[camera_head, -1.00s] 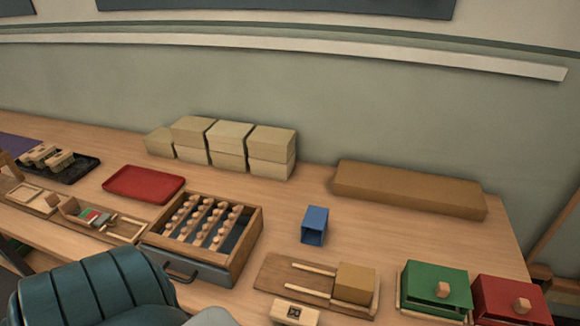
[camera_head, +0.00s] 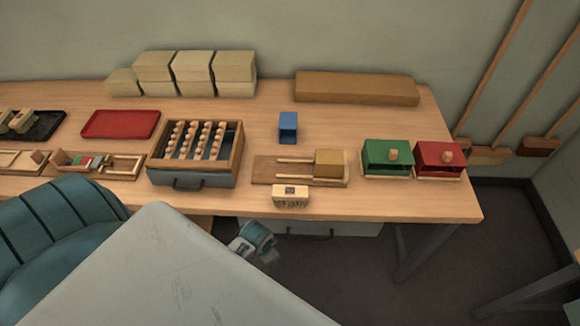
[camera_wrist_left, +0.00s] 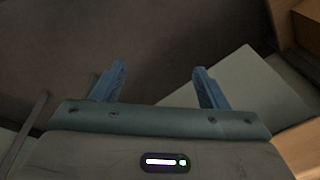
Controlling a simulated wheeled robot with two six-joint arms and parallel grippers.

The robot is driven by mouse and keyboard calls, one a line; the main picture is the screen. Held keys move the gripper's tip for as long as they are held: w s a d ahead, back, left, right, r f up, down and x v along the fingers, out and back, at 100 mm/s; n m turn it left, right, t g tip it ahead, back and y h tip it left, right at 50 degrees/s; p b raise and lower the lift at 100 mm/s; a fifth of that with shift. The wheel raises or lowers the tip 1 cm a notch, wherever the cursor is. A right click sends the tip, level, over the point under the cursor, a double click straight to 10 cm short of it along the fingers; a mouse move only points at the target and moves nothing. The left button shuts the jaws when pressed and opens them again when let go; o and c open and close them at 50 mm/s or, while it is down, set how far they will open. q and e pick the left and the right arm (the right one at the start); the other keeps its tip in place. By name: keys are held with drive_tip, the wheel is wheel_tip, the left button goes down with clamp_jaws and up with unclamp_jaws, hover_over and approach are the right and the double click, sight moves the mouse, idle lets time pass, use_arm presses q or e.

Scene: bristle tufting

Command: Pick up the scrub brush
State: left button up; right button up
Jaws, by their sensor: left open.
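A small pale wooden block with a dark label and what look like short bristles, which I take as the scrub brush (camera_head: 290,196), sits at the table's front edge, in front of the brown board. My left gripper (camera_wrist_left: 160,72) is open and empty in the left wrist view, with two blue fingers apart over dark floor and a pale panel. The brush is not seen in that view. In the head view a small blue-grey part shows below the table's front edge, left of the brush; I cannot tell surely whether it is my gripper. My right gripper is not seen.
The wooden table (camera_head: 225,205) holds a peg rack (camera_head: 195,160), a blue holder (camera_head: 288,127), a board with rods (camera_head: 265,170), green (camera_head: 388,157) and red (camera_head: 438,160) boxes. A red tray (camera_head: 120,124) and a black tray with brush-like blocks (camera_head: 45,124) lie left.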

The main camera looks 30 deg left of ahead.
use_arm(q)
drive_tip(key=w+r+m+p, duration=0.2)
drive_tip(key=w+r, duration=0.1)
drive_tip(key=r, duration=0.6)
drive_tip(key=w+r+m+p, duration=0.1)
drive_tip(key=w+r+m, duration=0.15)
drive_tip(key=r, duration=0.75)
wheel_tip(320, 180, up, 4)
drive_tip(key=m+g, duration=0.2)
drive_tip(key=m, duration=0.2)
hover_over(290, 191)
drive_tip(key=shift+s+a+h, duration=0.1)
drive_tip(key=shift+s+h, duration=0.1)
drive_tip(key=shift+h, duration=0.2)
drive_tip(key=shift+w+f, duration=0.1)
drive_tip(key=shift+w, duration=0.1)
wheel_tip(290, 191, down, 5)
drive_tip(key=shift+f+p, duration=0.1)
drive_tip(key=shift+p, duration=0.7)
wheel_tip(290, 191, down, 4)
drive_tip(key=shift+f+p, duration=0.25)
drive_tip(key=shift+p, duration=0.95)
drive_tip(key=shift+f, duration=0.35)
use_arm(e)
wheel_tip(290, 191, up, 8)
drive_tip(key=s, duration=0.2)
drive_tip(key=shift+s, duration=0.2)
